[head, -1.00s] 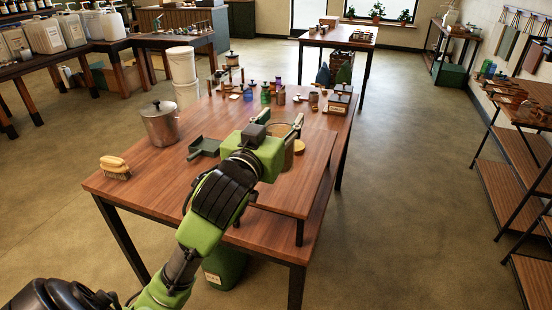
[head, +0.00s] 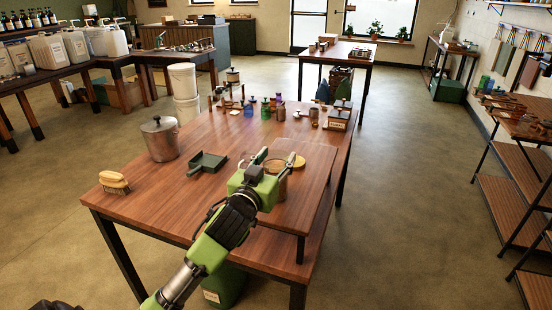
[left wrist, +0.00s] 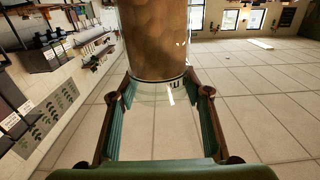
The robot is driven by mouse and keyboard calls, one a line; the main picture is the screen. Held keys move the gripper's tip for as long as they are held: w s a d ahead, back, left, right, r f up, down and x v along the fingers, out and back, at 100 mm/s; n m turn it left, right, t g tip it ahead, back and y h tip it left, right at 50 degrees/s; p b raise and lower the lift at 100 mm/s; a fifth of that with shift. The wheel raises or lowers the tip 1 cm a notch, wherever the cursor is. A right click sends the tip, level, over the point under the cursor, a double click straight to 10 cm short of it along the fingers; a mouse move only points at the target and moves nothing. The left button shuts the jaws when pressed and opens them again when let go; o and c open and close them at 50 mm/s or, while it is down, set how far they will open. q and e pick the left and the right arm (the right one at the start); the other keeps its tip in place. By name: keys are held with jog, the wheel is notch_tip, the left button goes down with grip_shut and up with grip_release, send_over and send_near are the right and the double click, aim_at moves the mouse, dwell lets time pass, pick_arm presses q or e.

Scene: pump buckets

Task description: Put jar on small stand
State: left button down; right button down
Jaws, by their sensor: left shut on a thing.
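The jar is clear glass with brown contents; it shows close up in the left wrist view (left wrist: 158,40), between my left fingers. In the head view my left gripper (head: 272,161) is shut on the jar (head: 282,185), which is mostly hidden behind the green gripper body. The small stand, a raised wooden platform (head: 305,205), is at the right front of the table. The gripper and jar show over the stand's left part. I cannot tell whether the jar's base touches it. My right gripper is not in view.
The wooden table (head: 160,205) also holds a metal pot (head: 160,142), a green scoop (head: 207,163) and a brush (head: 114,182). A yellow disc (head: 297,160) lies near the jar. Several small bottles and a labelled box (head: 338,118) stand behind.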

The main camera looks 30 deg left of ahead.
pick_arm(q)
jog(key=c, duration=1.1)
grip_release()
jog(key=shift+r, duration=0.1)
jog(key=shift+s+d, duration=0.15)
jog(key=shift+s, duration=0.15)
jog(key=v, duration=1.1)
jog(key=shift+s, duration=0.2)
